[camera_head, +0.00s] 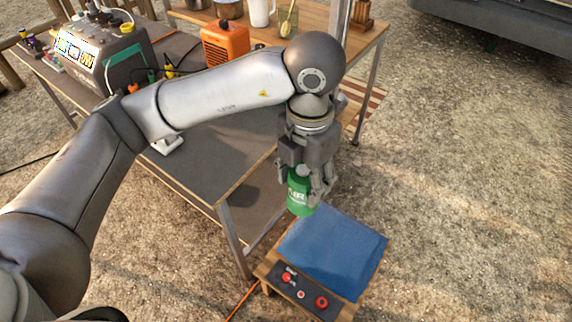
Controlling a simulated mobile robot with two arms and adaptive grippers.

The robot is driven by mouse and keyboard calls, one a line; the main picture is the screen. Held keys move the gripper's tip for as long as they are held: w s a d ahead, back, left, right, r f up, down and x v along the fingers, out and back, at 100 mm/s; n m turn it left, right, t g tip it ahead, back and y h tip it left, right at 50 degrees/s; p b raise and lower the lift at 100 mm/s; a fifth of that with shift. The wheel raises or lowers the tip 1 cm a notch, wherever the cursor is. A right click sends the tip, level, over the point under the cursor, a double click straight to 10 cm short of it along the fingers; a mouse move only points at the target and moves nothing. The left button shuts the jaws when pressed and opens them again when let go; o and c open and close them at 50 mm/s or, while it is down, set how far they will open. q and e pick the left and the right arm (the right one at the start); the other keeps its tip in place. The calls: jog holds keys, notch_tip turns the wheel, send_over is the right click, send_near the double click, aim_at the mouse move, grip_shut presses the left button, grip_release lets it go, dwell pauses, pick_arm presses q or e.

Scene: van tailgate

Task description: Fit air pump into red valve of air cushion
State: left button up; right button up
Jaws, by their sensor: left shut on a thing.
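My left gripper (306,185) points down and is shut on a green cylinder with white lettering, the air pump (299,195). The pump hangs above and beside the far left corner of a blue air cushion (333,252), which lies on a small wooden stand. A dark panel (306,290) at the near edge of the cushion carries red round parts. One red part (287,277) sits at its left and a red ring (321,302) at its right. I cannot tell which is the valve. The pump's lower end is apart from these red parts. My right gripper is not in view.
A grey-topped table (215,160) stands left of the stand, its corner close to the pump. It bears a grey device (105,50) and an orange box (225,42). A wooden table (310,20) with kitchenware is behind. The gravel ground at right is clear.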

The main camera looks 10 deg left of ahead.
pick_arm(q)
jog(key=s+d+b, duration=0.1)
jog(key=s+d, duration=0.3)
jog(key=d, duration=0.6)
jog(key=shift+d, duration=0.2)
jog(key=shift+s, duration=0.1)
dwell(0.4)
